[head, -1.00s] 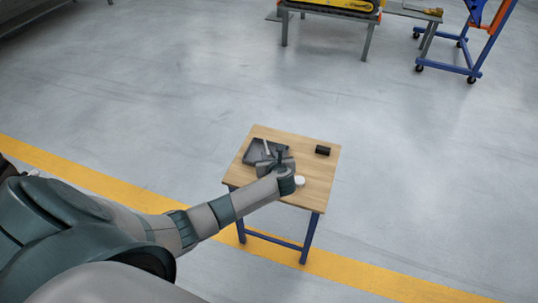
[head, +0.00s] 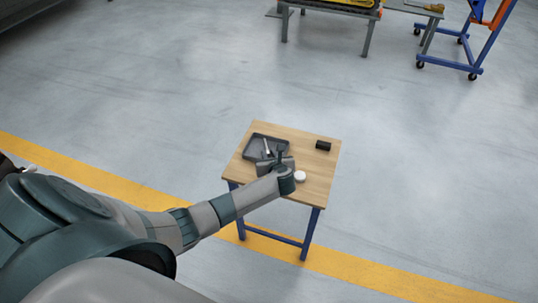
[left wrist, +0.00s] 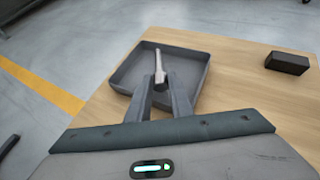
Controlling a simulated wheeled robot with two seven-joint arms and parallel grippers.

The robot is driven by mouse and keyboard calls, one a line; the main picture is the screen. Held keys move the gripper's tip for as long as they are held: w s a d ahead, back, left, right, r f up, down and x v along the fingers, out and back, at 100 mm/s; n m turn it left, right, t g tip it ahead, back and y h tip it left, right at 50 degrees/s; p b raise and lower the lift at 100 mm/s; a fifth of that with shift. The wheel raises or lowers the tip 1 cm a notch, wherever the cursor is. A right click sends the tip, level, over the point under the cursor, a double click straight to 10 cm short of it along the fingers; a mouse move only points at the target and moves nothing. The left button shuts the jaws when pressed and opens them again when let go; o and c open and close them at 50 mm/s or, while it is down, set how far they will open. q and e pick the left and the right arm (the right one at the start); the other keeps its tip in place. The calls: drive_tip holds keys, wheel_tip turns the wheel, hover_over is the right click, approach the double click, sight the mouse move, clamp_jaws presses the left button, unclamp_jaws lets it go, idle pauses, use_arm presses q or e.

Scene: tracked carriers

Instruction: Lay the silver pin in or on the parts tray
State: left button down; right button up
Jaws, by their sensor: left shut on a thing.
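The silver pin (left wrist: 159,62) is held between the fingertips of my left gripper (left wrist: 160,78), which is shut on it. In the left wrist view the pin stands out past the fingertips, over the dark grey parts tray (left wrist: 196,42). I cannot tell whether the pin touches the tray floor. In the head view the tray (head: 251,150) lies at the table's left back part, and my left gripper (head: 267,155) is at its near right side, with the pin (head: 266,145) showing as a small light stick. My right gripper is not in view.
The small wooden table (head: 318,180) has blue legs. A black block (head: 323,145) lies at its back right, and a white round thing (head: 300,176) is beside my left wrist. The table's right side is mostly clear. A workbench and a blue cart (head: 450,65) stand far behind.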

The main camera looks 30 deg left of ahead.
use_arm(q)
drive_tip(key=c, duration=1.5)
unclamp_jaws()
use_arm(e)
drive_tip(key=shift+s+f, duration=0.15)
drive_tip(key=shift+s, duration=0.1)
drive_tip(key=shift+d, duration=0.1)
use_arm(q)
drive_tip(key=shift+s+d+r, duration=0.1)
drive_tip(key=shift+p+v, duration=0.35)
drive_tip(key=shift+v, duration=8.2)
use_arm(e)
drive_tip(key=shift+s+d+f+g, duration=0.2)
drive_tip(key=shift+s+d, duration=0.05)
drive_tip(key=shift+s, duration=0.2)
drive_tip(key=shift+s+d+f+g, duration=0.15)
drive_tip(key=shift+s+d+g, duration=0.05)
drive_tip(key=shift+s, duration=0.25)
